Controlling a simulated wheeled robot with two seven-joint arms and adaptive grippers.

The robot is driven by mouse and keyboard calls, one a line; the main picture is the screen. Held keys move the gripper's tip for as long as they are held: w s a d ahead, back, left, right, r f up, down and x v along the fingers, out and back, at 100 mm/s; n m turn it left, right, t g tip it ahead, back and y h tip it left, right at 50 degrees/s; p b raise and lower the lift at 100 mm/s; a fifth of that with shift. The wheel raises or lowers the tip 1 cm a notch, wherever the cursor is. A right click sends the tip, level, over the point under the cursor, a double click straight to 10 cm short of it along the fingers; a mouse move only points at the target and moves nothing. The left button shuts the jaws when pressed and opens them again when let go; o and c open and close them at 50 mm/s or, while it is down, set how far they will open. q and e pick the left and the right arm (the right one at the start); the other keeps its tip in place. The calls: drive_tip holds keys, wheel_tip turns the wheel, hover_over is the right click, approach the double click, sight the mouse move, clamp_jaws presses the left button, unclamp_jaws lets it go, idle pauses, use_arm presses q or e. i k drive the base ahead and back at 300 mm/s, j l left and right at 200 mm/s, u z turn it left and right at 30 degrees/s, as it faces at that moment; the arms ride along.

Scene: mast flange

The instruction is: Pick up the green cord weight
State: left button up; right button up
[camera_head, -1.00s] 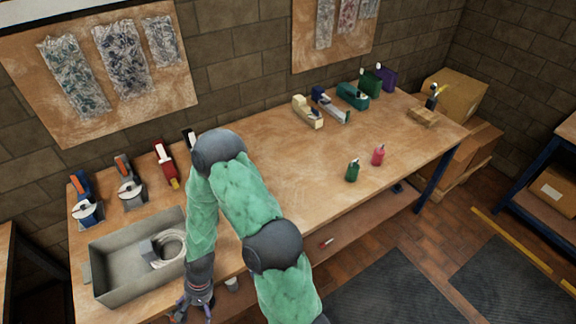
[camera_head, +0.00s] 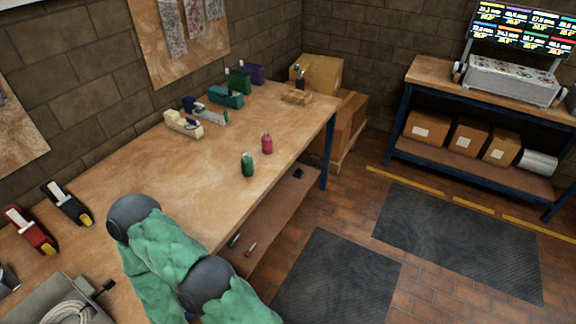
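The green cord weight (camera_head: 247,165) stands upright near the front edge of the long wooden table (camera_head: 215,150). It is a small dark green bottle-shaped piece with a narrow top. A similar red-pink weight (camera_head: 267,143) stands just behind and to its right, apart from it. One of my arms, in a green sleeve with dark joints, rises from the bottom left over the table's front edge. Its gripper is out of the picture, and my other gripper does not show either. Nothing is touching the green weight.
Tape dispensers, including a beige one (camera_head: 184,123) and a teal one (camera_head: 226,95), line the table's back. A grey tray (camera_head: 40,299) with coiled cord sits at bottom left. Small items lie on the lower shelf (camera_head: 283,205). Table around the weights is clear. Floor mats lie right.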

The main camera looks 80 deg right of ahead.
sight(247, 161)
drive_tip(key=i+j+z, duration=0.15)
drive_tip(key=z, duration=1.95)
drive_tip(key=k+j+z, duration=0.1)
drive_tip(key=j+z, duration=0.3)
drive_tip(key=i+l, duration=1.4)
drive_tip(key=l, duration=0.15)
drive_tip(key=i+l+u, duration=0.2)
drive_tip(key=u, duration=0.25)
drive_tip(key=i+l+u, duration=0.1)
drive_tip(key=l+u, duration=0.35)
drive_tip(key=i+l+u, duration=0.1)
drive_tip(key=l+u, duration=0.15)
drive_tip(key=u, duration=0.25)
